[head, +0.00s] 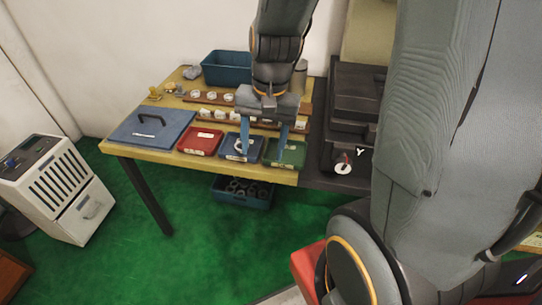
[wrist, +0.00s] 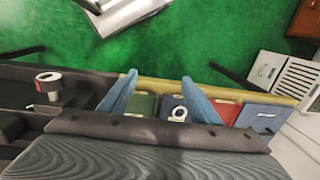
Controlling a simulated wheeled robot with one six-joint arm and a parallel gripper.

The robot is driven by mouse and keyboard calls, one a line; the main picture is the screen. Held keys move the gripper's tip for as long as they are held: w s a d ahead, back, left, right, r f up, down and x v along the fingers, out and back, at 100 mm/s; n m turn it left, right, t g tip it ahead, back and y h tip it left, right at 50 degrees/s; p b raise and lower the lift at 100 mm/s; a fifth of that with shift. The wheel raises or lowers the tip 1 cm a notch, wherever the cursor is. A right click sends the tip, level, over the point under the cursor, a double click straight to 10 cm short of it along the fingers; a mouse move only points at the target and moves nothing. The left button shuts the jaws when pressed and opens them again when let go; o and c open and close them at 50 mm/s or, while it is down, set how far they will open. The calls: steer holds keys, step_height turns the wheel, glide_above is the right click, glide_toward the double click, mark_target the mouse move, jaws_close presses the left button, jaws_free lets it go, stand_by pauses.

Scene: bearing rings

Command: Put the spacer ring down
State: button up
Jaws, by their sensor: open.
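A pale ring (head: 240,146), which I take for the spacer ring, lies in the small blue tray (head: 229,155) at the table's front edge. In the wrist view the ring (wrist: 178,113) shows its dark centre, with the blue tray around it. My gripper (head: 260,160) is open, its blue fingers wide apart and nothing held between them. In the head view its left finger partly covers the blue tray, and its right finger stands in front of the green tray (head: 291,153). In the wrist view the gripper (wrist: 159,76) also shows empty.
A red tray (head: 200,140) and a blue lid with handle (head: 150,126) lie to the left. Racks of white rings (head: 208,114) and a blue bin (head: 226,68) stand behind. A black machine (head: 354,110) is at right. A bin (head: 242,191) sits below the table.

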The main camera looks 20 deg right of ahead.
steer(key=s+n, duration=0.2)
steer(key=n, duration=0.1)
steer(key=s+n+h, duration=0.1)
steer(key=s+n, duration=0.2)
steer(key=shift+s+r+n, duration=0.2)
steer(key=shift+s+n, duration=0.05)
steer(key=shift+n, duration=0.15)
stand_by(0.8)
